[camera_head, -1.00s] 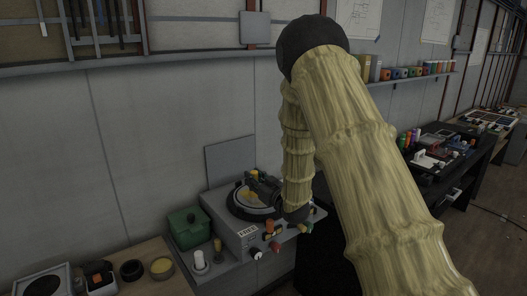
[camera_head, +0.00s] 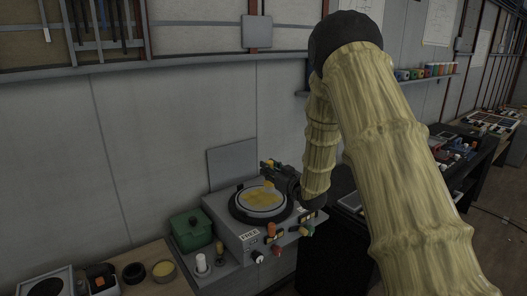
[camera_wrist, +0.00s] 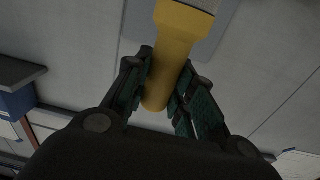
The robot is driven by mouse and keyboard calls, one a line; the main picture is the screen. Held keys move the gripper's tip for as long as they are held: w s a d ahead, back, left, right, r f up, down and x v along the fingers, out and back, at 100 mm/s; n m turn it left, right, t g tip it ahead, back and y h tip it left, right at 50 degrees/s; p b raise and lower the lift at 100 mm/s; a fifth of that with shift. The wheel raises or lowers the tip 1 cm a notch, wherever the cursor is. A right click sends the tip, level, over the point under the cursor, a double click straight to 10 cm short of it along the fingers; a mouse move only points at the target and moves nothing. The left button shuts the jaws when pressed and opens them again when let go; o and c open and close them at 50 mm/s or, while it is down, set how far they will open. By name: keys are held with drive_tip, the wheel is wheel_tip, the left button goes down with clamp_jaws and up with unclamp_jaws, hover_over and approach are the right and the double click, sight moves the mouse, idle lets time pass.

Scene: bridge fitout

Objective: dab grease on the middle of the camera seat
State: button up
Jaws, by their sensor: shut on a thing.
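My gripper (camera_head: 270,173) is shut on a yellow tool (camera_wrist: 170,55) with a thick rounded handle. In the wrist view the two dark green fingers press on its sides, and its far end leaves the top of the picture. In the head view the gripper is above the right back edge of a round seat (camera_head: 238,213) with a black rim, on top of a grey unit. This seems to be the camera seat. Its pale face carries a yellow patch (camera_head: 263,199) around the middle. The tool looks to be clear of the seat, though the exact gap is hard to tell.
The grey unit (camera_head: 222,222) has knobs on its front. A grey wall panel (camera_head: 232,163) stands close behind the seat.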

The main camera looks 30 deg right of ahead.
wheel_tip(320, 180, up, 2)
drive_tip(key=shift+w+d+r+p, duration=0.1)
drive_tip(key=shift+r+p, duration=0.15)
drive_tip(key=shift+p, duration=0.3)
drive_tip(key=shift+r+p, duration=0.35)
drive_tip(key=shift+r, duration=0.55)
drive_tip(key=shift+f, duration=0.1)
